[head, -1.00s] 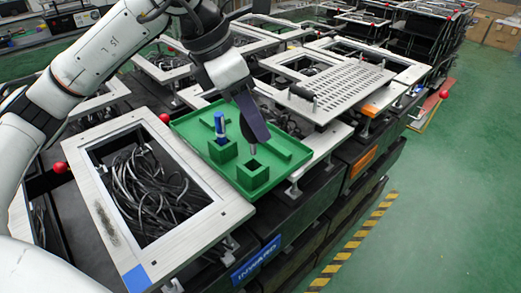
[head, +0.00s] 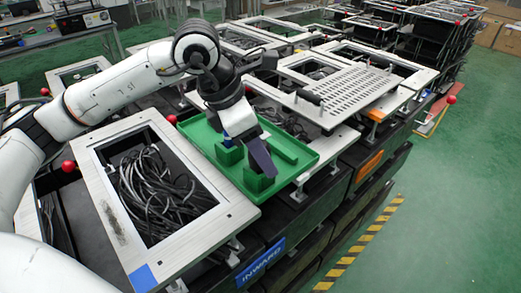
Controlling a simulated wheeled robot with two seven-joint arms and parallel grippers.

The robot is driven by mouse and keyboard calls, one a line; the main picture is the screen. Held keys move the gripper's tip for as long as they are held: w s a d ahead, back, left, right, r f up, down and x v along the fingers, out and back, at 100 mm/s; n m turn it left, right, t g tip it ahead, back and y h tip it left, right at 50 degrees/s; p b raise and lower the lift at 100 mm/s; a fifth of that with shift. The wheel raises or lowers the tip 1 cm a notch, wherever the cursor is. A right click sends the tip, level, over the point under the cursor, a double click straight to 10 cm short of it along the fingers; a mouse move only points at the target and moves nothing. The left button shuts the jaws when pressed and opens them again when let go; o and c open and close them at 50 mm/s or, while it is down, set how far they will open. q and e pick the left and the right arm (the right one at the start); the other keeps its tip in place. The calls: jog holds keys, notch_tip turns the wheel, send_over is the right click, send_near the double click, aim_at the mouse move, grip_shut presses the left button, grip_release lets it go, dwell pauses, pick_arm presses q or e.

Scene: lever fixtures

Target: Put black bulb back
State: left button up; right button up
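A green tray (head: 305,152) lies on the metal frames near the middle of the head view, with two square green holders on it. My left gripper (head: 265,162) reaches down from the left arm into the tray, its dark finger over the right holder (head: 258,184) and covering much of it. The left holder (head: 228,154) is partly seen behind the gripper, with a small blue part (head: 227,142) at its top. I cannot make out the black bulb; the finger hides the spot. Whether the fingers are open or shut does not show. My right gripper is not in view.
A metal frame with coiled black cables (head: 155,190) lies left of the tray. A perforated metal plate (head: 345,90) is raised behind it on the right. Red ball knobs (head: 69,166) stick up nearby. Green floor (head: 455,200) is open on the right.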

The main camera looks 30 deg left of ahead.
pick_arm(q)
jog(key=v, duration=1.2)
dwell(1.0)
